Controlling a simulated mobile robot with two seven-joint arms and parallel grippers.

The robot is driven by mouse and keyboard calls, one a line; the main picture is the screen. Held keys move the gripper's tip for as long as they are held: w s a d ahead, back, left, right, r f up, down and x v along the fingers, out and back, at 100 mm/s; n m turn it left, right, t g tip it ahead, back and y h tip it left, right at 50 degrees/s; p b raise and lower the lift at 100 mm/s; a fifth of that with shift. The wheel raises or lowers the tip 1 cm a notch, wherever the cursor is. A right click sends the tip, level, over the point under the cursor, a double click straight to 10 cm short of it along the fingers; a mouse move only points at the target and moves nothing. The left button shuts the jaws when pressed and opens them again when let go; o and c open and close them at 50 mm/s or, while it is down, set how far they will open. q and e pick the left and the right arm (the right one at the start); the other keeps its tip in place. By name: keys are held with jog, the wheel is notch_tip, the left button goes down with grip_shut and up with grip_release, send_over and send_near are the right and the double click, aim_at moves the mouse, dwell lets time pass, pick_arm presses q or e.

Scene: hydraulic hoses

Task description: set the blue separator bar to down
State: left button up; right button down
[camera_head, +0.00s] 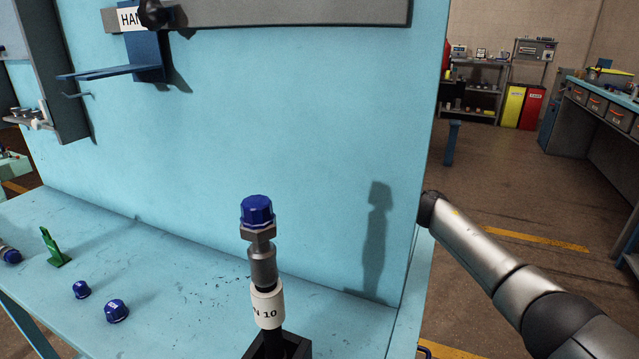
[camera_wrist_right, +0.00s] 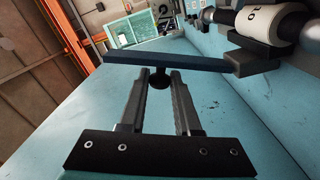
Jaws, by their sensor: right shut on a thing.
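A dark blue bar (camera_wrist_right: 180,62) crosses the right wrist view just beyond my right fingertips, lying nearly level there with a slight tilt. A small black knob (camera_wrist_right: 159,79) stands out from its near side. My right gripper (camera_wrist_right: 160,84) is shut on this knob, with one finger on each side of it. In the head view my right arm comes in from the right and passes behind the edge of the light blue panel, so the gripper and this bar are hidden there. My left gripper is not in view.
A hose end with a blue cap (camera_head: 257,211) stands upright in a black holder (camera_head: 278,347) on the light blue bench (camera_head: 190,290). Loose blue caps (camera_head: 116,311) and a green piece (camera_head: 54,248) lie left. A blue bracket (camera_head: 115,72) sticks out from the panel (camera_head: 300,120).

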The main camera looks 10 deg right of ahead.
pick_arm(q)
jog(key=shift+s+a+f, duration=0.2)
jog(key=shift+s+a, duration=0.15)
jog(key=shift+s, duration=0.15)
pick_arm(e)
jog(key=shift+w+d+m, duration=0.15)
jog(key=shift+m, duration=0.15)
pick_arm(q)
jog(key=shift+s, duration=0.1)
pick_arm(e)
jog(key=c, duration=0.6)
grip_release()
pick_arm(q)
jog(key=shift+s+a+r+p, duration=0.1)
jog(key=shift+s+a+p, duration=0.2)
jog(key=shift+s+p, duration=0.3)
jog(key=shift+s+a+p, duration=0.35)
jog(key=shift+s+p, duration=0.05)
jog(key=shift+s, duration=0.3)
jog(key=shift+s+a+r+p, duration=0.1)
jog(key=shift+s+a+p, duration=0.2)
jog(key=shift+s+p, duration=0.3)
pick_arm(e)
jog(key=shift+v, duration=7.65)
